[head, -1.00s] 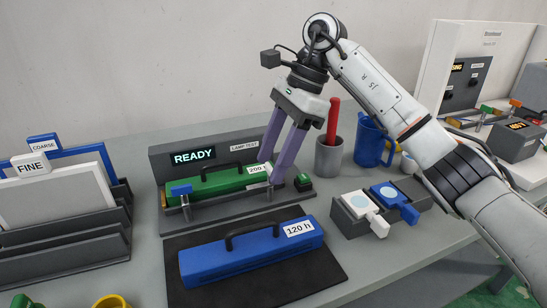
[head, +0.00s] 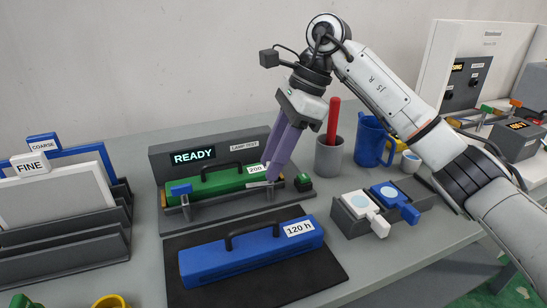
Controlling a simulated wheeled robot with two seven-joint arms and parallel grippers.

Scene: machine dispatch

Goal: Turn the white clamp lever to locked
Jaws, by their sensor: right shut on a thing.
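My right gripper (head: 270,180) reaches down to the right end of the dock (head: 225,213) and its purple fingers are together. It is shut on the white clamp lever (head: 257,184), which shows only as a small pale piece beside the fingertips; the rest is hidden. A green cartridge (head: 220,184) with a black handle and a "200" label lies in the dock, its label partly covered by the fingers. A blue clamp lever (head: 181,188) stands at the dock's left end. The display (head: 193,157) reads "READY". My left gripper is not in view.
A blue "120 h" cartridge (head: 215,265) lies on a black mat (head: 325,280) in front. A small green button (head: 304,179), a grey cup (head: 328,157) with a red stick and a blue mug (head: 370,142) stand right. Framed panels (head: 55,195) stand left.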

